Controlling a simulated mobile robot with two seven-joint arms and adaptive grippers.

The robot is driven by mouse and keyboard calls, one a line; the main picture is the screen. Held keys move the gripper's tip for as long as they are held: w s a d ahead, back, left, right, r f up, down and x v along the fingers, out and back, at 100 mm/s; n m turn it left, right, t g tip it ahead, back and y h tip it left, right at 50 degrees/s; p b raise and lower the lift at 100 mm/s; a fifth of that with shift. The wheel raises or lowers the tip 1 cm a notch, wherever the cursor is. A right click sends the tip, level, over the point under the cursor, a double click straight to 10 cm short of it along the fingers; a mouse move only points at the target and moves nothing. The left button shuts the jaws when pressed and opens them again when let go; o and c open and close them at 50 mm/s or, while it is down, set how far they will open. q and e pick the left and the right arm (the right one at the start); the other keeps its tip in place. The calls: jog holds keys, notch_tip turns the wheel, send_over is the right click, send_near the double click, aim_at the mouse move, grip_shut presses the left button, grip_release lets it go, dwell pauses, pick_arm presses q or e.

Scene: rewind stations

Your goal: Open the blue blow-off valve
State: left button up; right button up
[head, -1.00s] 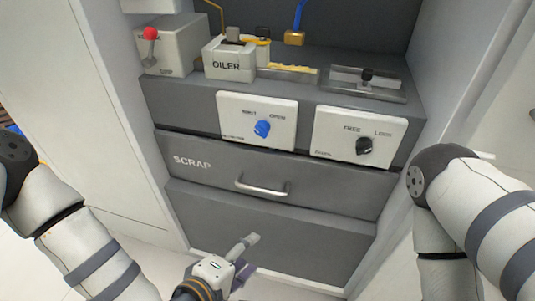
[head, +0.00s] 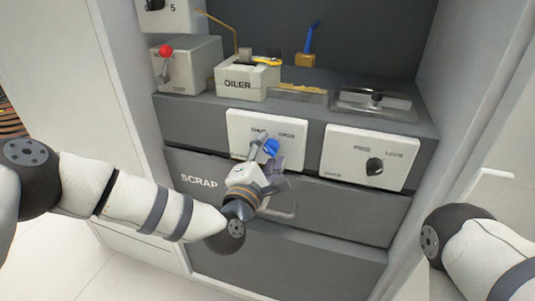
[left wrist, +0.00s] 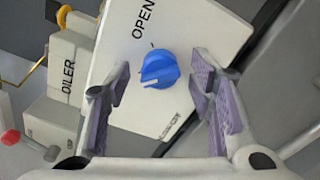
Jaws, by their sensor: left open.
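My left gripper (head: 265,150) is just in front of the panel, at the knob. In the left wrist view the open left gripper (left wrist: 160,95) has its purple-padded fingers on either side of the knob, with gaps between. Only my right arm shows at the lower right; its gripper is out of view.
A black FREE/LOCK knob (head: 375,166) is on a panel to the right. The SCRAP drawer (head: 198,180) and its handle (head: 280,214) lie below. The oiler (head: 240,85), a red-knobbed lever (head: 165,52) and a slotted metal plate (head: 375,102) stand on the ledge above.

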pick_arm(q)
jog(key=shift+c, duration=0.3)
jog(key=c, duration=1.1)
jog(key=shift+m, duration=0.3)
pick_arm(e)
jog(key=shift+r, duration=0.1)
pick_arm(q)
jog(key=m+p, duration=0.1)
jog(key=m, duration=0.2)
jog(key=shift+r+m, duration=0.1)
jog(key=shift+m, duration=0.3)
jog(key=m+p, duration=0.1)
jog(key=m, duration=0.3)
jog(key=shift+m, duration=0.3)
jog(key=m+p, duration=0.1)
jog(key=m, duration=0.4)
jog(key=shift+m+p, duration=0.3)
jog(key=shift+m, duration=1.7)
pick_arm(e)
jog(key=shift+t, duration=0.7)
jog(key=shift+w+r, duration=1.65)
jog(key=shift+r, duration=0.2)
